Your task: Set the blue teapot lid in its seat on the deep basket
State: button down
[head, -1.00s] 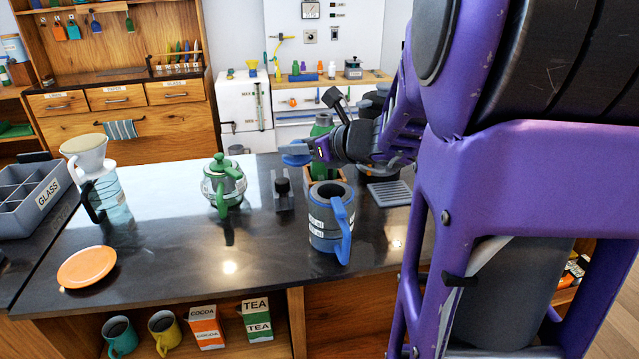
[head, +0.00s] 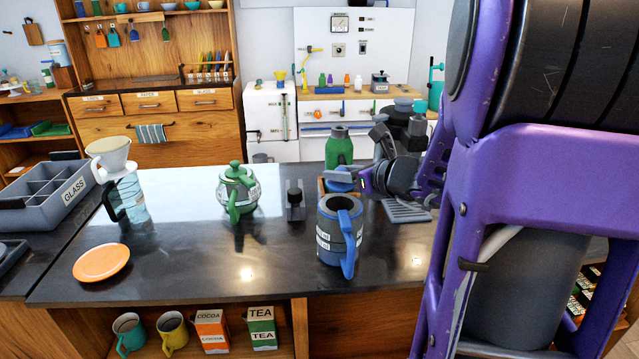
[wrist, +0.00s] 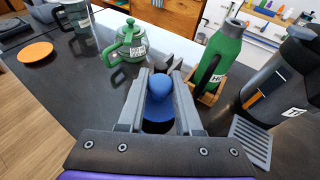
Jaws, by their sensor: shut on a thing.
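The blue teapot lid (wrist: 160,88) is round with a knob, and my gripper (wrist: 158,82) is shut on the knob, one finger on each side. In the head view the lid (head: 341,180) shows just behind and above the open mouth of a grey and blue pot (head: 336,242) with a blue handle. I cannot tell from here whether lid and pot touch. The deep basket cannot be made out; the pot's inside looks dark. In the wrist view the gripper and lid hide most of what lies below, where a dark area shows.
A green bottle (head: 339,147) in a wooden holder stands close behind the lid. A small dark stand (head: 295,203) and a green teapot (head: 238,190) are to the left. A grey grate (head: 405,212) lies to the right. The counter's left middle is clear.

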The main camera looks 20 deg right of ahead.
aim_at(340, 187)
notch_tip(340, 187, down, 3)
jog(key=shift+f, duration=0.15)
jog(key=shift+f+b, duration=0.4)
jog(key=shift+b, duration=0.3)
jog(key=shift+f, duration=0.2)
jog(key=c, duration=0.6)
grip_release()
